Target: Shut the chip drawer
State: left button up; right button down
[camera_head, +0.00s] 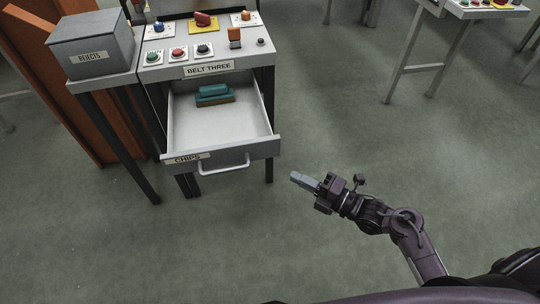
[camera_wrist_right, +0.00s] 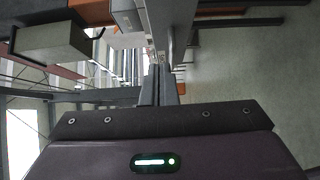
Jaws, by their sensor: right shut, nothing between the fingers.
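The chip drawer (camera_head: 236,152) is pulled open below the console marked "BELT THREE" in the head view. Its front carries a "CHIPS" label and a pale bar handle (camera_head: 224,168). A teal and brown block (camera_head: 214,95) lies inside on the drawer floor. My right gripper (camera_head: 298,178) is shut and empty. In the head view it is to the right of the drawer front and a little lower, apart from it. The right wrist view shows the gripper's fingers (camera_wrist_right: 159,88) together, pointing toward grey furniture. My left gripper is not in view.
A grey "REJECTS" box (camera_head: 92,45) stands on a side stand left of the console. The console top (camera_head: 215,57) holds several buttons and knobs. Another control table (camera_head: 478,10) stands at the upper right. The green floor right of the drawer is clear.

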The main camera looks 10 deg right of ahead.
aim_at(258, 147)
jog(key=x, duration=0.3)
jog(key=w+d+x, duration=0.1)
jog(key=x, duration=0.6)
jog(key=shift+w+d, duration=0.15)
jog(key=shift+w, duration=0.2)
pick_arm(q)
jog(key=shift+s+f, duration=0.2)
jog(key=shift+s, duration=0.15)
pick_arm(e)
jog(key=shift+w, duration=0.5)
jog(key=shift+w+f, duration=0.1)
jog(key=shift+w, duration=0.05)
